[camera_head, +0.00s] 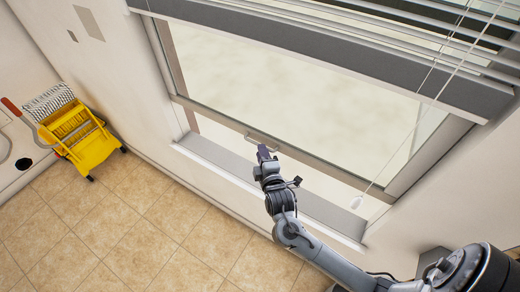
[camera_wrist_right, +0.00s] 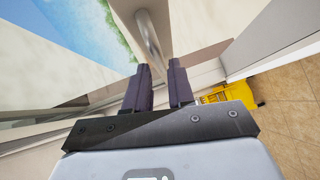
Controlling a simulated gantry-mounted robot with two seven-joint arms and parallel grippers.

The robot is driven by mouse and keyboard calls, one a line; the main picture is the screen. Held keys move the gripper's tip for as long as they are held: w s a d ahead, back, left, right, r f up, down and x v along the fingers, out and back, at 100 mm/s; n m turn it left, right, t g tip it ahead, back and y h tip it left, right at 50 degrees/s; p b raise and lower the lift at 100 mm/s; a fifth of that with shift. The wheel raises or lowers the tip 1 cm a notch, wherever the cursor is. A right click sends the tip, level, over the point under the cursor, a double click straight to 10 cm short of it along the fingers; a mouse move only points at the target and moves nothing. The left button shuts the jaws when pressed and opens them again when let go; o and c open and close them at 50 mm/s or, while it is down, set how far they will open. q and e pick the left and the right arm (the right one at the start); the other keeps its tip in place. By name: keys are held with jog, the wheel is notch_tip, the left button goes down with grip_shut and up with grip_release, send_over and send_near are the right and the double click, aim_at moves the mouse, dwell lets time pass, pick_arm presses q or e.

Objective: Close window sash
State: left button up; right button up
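The window sash (camera_head: 322,166) is raised part way, with an open gap between its bottom rail and the white sill (camera_head: 225,158). A thin metal handle (camera_head: 258,136) is on the bottom rail. My right gripper (camera_head: 264,151) is just below the handle. In the right wrist view, its two dark fingers (camera_wrist_right: 160,70) stand apart with nothing held between them. The handle (camera_wrist_right: 147,36) also shows there, just beyond the fingertips; I cannot tell whether they touch it. My left gripper is not in view.
White blinds (camera_head: 330,30) hang across the top of the window, with a pull cord ending in a white tassel (camera_head: 357,202). A yellow mop wringer bucket (camera_head: 88,148) stands at the left by the wall. The tiled floor (camera_head: 140,225) is clear below the window.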

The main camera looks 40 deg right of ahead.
jog(key=shift+x, duration=1.55)
grip_shut()
